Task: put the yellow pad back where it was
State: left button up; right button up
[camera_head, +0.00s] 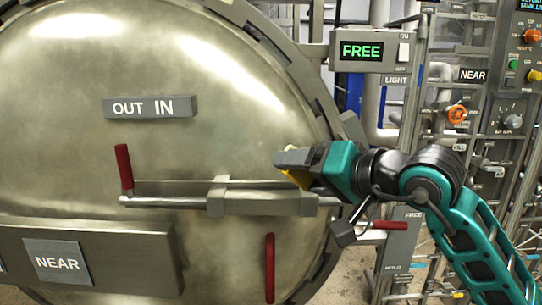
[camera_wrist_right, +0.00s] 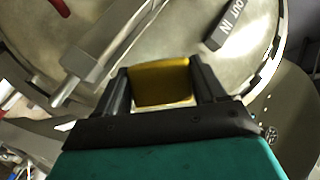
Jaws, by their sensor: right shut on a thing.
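The yellow pad (camera_wrist_right: 160,84) is between the two fingers of my right gripper (camera_wrist_right: 160,88) in the right wrist view. The gripper is shut on it. In the head view my right gripper (camera_head: 291,160) is in front of the lower right part of the big round metal door, just above the horizontal bolt bar. Only a small part of the yellow pad (camera_head: 297,178) shows there, below the fingers. The spot the pad came from cannot be told from these frames. My left gripper is not in view.
The round door (camera_head: 220,80) carries an "OUT IN" plate (camera_head: 150,107), a bolt bar (camera_head: 240,199) with a red handle (camera_head: 123,168), and a "NEAR" plate (camera_head: 57,262). A "FREE" display box (camera_head: 370,52) is at upper right. Pipes and valves crowd the right side.

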jog(key=s+d+f+m+h, duration=0.1)
jog(key=s+d+f, duration=0.2)
jog(key=f, duration=0.4)
jog(key=s+d+f+m+t+h, duration=0.1)
jog(key=s+d+f, duration=0.3)
jog(key=d+f, duration=0.2)
jog(key=s+d+f+m+t+h+p, duration=0.1)
jog(key=s+d+f, duration=0.3)
jog(key=f, duration=0.3)
jog(key=shift+s+d+f, duration=0.15)
jog(key=shift+d+f, duration=0.2)
jog(key=shift+d, duration=0.1)
